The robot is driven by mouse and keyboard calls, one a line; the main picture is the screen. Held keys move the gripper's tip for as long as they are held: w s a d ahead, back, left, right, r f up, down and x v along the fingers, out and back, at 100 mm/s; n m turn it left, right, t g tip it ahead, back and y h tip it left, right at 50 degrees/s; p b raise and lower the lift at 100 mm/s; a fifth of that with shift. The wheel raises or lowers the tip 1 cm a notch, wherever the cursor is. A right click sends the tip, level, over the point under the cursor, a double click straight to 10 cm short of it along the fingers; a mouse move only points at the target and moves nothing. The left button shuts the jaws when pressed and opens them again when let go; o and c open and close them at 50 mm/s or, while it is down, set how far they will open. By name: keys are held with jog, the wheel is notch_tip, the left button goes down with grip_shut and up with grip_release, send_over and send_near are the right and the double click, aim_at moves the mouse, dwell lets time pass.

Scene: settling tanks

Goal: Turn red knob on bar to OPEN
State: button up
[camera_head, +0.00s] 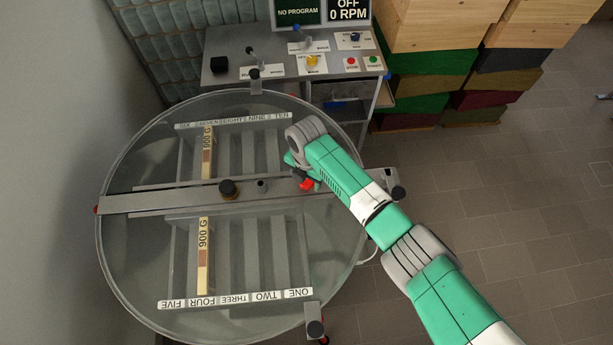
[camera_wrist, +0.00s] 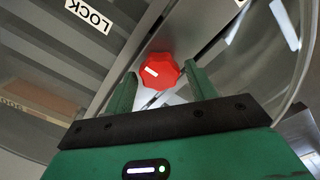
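The red knob (camera_head: 306,184) is on the metal bar (camera_head: 150,201) that crosses the round, clear-lidded drum. In the wrist view the knob (camera_wrist: 160,71) is lobed, with a short white mark on its face. A white LOCK label (camera_wrist: 89,15) lies up and left of it; no OPEN label is readable. My green gripper (camera_wrist: 159,72) is open, its two fingers apart on the left and right of the knob's near part. I cannot tell whether the fingers touch it. In the head view my wrist partly covers the gripper.
A black knob (camera_head: 229,189) and a short post stand on the bar left of the red knob. Label strips (camera_head: 235,299) and 900 G frames (camera_head: 204,255) lie under the lid. A control bench (camera_head: 290,65) with buttons stands behind, stacked wooden boxes (camera_head: 440,25) at the back right.

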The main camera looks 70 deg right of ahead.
jog(key=c, duration=0.7)
jog(key=shift+r+m, duration=0.1)
jog(key=shift+m, duration=0.2)
jog(key=m+p, duration=0.2)
jog(key=m, duration=0.1)
jog(key=shift+m, duration=0.4)
jog(key=m+p, duration=0.1)
jog(key=m, duration=0.3)
jog(key=shift+w+m, duration=0.1)
jog(key=shift+m, duration=0.2)
jog(key=m+p, duration=0.1)
jog(key=m, duration=0.3)
jog(key=shift+d+m, duration=0.1)
jog(key=shift+m, duration=2.3)
